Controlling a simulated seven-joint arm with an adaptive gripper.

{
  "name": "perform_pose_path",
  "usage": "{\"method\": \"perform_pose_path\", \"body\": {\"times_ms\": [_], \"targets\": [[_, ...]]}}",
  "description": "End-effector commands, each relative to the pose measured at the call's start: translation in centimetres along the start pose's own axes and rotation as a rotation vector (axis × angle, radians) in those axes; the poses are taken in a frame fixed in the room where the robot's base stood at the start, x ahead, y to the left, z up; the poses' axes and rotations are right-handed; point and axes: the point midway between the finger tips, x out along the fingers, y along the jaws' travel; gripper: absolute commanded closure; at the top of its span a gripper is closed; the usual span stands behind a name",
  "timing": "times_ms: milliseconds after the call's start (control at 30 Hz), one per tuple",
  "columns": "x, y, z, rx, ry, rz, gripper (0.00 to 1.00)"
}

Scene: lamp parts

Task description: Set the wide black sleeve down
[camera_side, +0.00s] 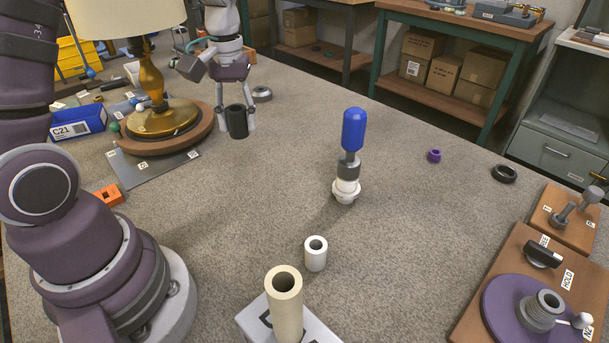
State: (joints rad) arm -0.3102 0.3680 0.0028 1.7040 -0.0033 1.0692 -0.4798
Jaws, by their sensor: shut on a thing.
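The wide black sleeve (237,124) is upright at the back left of the table, right of the lamp. My gripper (236,120) points down with a finger on either side of the sleeve and is shut on it. The sleeve's open top shows between the fingers. Its lower end is at or very near the table top; I cannot tell whether it touches.
A lamp (152,80) on a round wooden base stands left of the sleeve. A grey ring (262,94) lies behind it. A blue-topped stack (353,130), a white tube (316,254) and a cream tube (286,305) stand further right. Carpet-like table between is clear.

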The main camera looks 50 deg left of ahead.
Motion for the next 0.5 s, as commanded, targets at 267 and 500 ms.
{"method": "perform_pose_path", "body": {"times_ms": [267, 500], "targets": [[-2.3, 10.3, 4.1, 0.707, -0.002, 0.002, 0.96], [0.1, 18.5, 9.9, 0.724, -0.006, -0.001, 0.96]]}}
